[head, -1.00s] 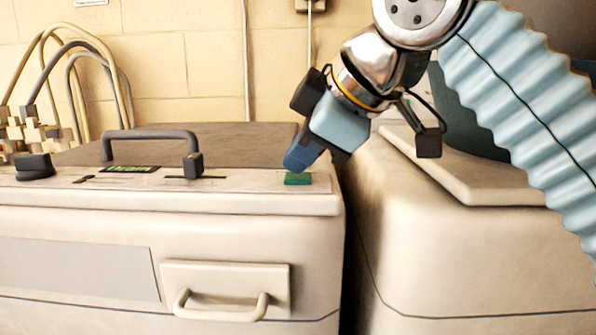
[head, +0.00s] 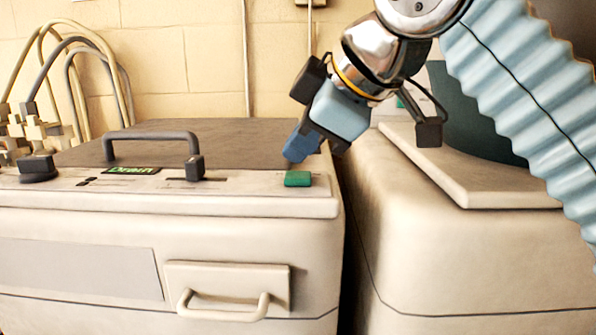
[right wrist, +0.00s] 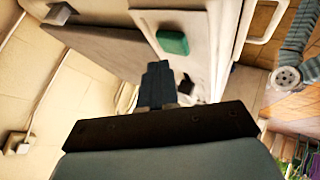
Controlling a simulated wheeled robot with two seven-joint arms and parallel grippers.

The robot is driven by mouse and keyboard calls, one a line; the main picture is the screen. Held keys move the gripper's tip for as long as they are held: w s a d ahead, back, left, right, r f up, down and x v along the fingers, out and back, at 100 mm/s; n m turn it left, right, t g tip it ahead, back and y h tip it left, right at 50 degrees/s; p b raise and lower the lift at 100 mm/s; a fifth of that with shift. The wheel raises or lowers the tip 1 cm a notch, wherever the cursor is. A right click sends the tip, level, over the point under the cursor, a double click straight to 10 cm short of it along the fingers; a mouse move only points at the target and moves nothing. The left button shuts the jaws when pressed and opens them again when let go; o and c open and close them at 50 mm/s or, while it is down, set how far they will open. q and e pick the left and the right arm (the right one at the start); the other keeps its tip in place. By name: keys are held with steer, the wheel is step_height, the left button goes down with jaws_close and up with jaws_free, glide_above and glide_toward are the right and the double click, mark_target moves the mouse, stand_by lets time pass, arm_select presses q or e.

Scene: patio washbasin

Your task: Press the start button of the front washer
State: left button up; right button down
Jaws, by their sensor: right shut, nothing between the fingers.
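The front washer (head: 240,245) is a cream machine on the left in the head view. Its green start button (head: 297,179) sits at the right end of the top control strip. The button also shows in the right wrist view (right wrist: 172,42), beyond the fingertips. A small display (head: 131,170) on the strip reads "Drain". My right gripper (head: 298,150) is shut and empty. Its blue fingertips are just above and behind the button, with a small gap in view. The shut fingers also show in the right wrist view (right wrist: 156,82). My left gripper is not in view.
A dark handle (head: 152,137) stands on the washer lid, with a slider and a black knob (head: 38,167) along the strip. A second cream machine (head: 470,250) stands close on the right. Hoses (head: 75,75) run along the wall at the left.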

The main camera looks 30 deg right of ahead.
mark_target(302, 177)
steer(key=shift+r+p, duration=1.4)
steer(key=shift+p, duration=0.05)
steer(key=shift+r+p, duration=0.85)
steer(key=shift+r, duration=0.3)
